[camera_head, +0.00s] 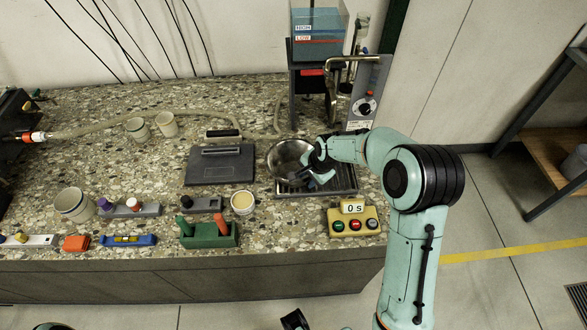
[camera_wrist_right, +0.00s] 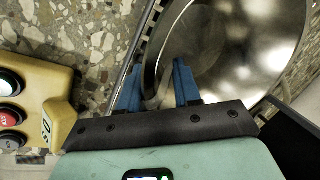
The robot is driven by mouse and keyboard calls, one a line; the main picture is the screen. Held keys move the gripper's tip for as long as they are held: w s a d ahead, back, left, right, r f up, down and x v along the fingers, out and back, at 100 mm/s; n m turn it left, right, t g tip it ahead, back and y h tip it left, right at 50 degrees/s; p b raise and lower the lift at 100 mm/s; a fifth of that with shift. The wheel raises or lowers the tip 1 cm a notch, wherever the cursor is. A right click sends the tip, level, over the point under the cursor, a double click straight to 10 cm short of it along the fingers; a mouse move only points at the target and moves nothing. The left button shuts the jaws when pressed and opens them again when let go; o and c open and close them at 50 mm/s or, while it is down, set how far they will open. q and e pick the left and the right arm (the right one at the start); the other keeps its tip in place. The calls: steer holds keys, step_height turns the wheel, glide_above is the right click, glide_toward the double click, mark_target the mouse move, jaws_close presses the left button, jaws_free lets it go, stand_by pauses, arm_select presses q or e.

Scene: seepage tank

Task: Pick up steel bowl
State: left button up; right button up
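The shiny steel bowl (camera_head: 286,153) sits at the back of the dark drain grate (camera_head: 340,186) on the speckled counter. My right gripper (camera_head: 312,178) reaches its near right side from above and hides part of it. In the right wrist view the bowl (camera_wrist_right: 235,50) fills the upper right. The two blue fingers of the right gripper (camera_wrist_right: 158,85) stand apart, one on each side of the bowl's near wall and rim. A gap shows between them, so the grip looks open. A dark part at the bottom edge of the head view may belong to my left gripper; its fingers are not clear.
A yellow button box (camera_head: 354,220) reading "0 s" stands front right of the grate. A dark flat plate (camera_head: 220,166) lies left of the bowl. A small cream-filled cup (camera_head: 242,203) and green rack (camera_head: 208,235) are in front. A tank stand (camera_head: 308,85) rises behind.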

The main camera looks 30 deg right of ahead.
jaws_close()
steer(key=shift+r, duration=0.1)
